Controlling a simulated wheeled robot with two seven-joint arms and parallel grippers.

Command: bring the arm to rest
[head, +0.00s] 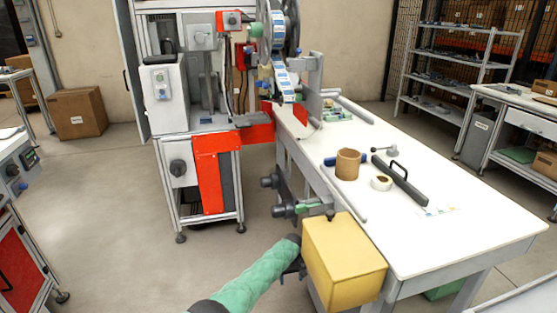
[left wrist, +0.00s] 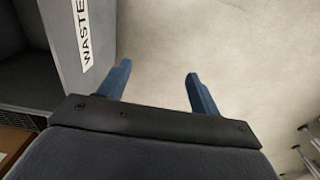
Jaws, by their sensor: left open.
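My left arm, in a green sleeve, comes in from the bottom of the head view. My left gripper (head: 293,268) is at its end, just left of a yellow box (head: 345,262) at the table's near left edge. In the left wrist view both blue fingers of the left gripper (left wrist: 158,82) stand wide apart with nothing between them, over bare floor. My right arm and gripper are not in view.
A grey bin marked WASTE (left wrist: 60,40) is close on the left in the wrist view. The white table (head: 440,215) carries a brown roll (head: 347,164), a white tape roll (head: 381,183) and a black bar (head: 400,181). A reel machine (head: 205,120) stands behind.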

